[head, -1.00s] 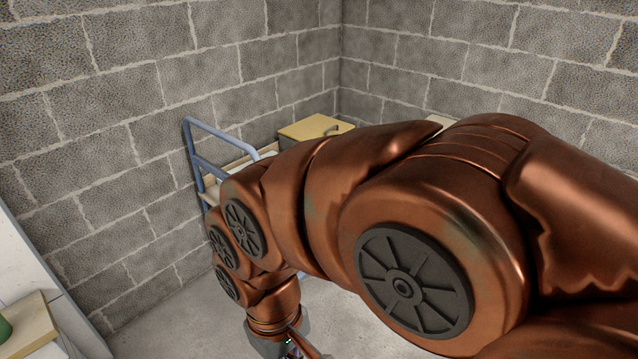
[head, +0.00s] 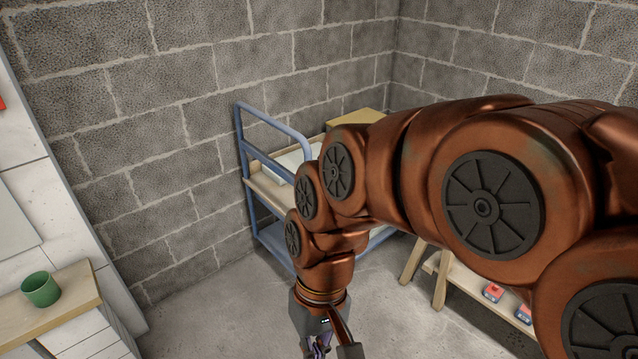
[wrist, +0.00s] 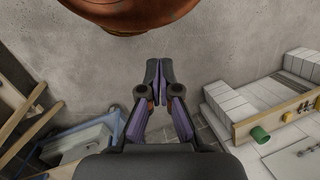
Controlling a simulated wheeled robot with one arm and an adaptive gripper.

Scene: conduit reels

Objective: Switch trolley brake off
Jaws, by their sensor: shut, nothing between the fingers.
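The trolley has a blue tubular frame (head: 242,150) and stands against the block wall in the head view. My arm hides much of its right side. Its blue and pale parts (wrist: 85,140) also show at the lower left of the wrist view. I cannot make out the brake in either view. My gripper (wrist: 158,72) is shut and empty, its two dark fingertips together over bare floor. In the head view my gripper (head: 322,345) is at the bottom edge, in front of the trolley and apart from it.
A green cup (head: 40,289) stands on a wooden-topped bench (head: 60,312) at the left. A wooden stand (head: 440,280) with red items (head: 493,292) is at the right, partly behind my arm. The concrete floor (head: 215,310) between bench and trolley is clear.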

